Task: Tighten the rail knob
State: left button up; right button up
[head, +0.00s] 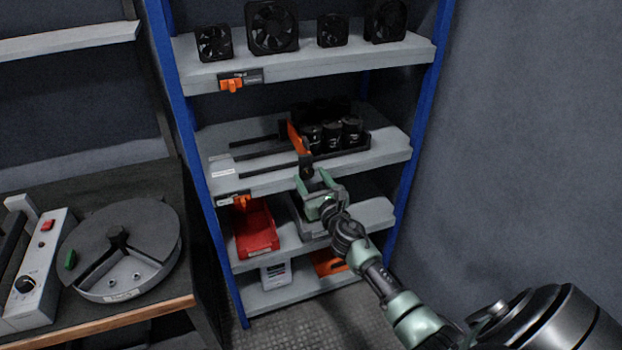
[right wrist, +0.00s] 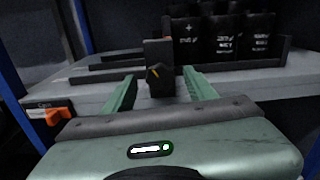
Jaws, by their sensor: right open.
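The rail knob (right wrist: 158,78) is a small black knob with an orange mark. It sits at the front end of a black rail in the right wrist view. In the head view the knob (head: 306,170) shows at the front edge of the middle shelf, just beyond the gripper. My right gripper (right wrist: 160,88) is open, with one green finger on each side of the knob. I cannot tell whether the fingers touch it. In the head view my right gripper (head: 310,180) reaches the shelf's front edge. The left gripper is not in view.
The middle shelf (head: 380,160) bears black capacitors (head: 332,135) behind an orange divider (head: 298,138) and dark rails. Fans (head: 272,27) stand on the shelf above. A red bin (head: 255,229) sits below. A workbench (head: 110,320) with a round fixture (head: 120,250) stands at left.

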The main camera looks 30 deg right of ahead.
jog(key=shift+w, duration=0.2)
jog(key=shift+c, duration=0.3)
grip_shut()
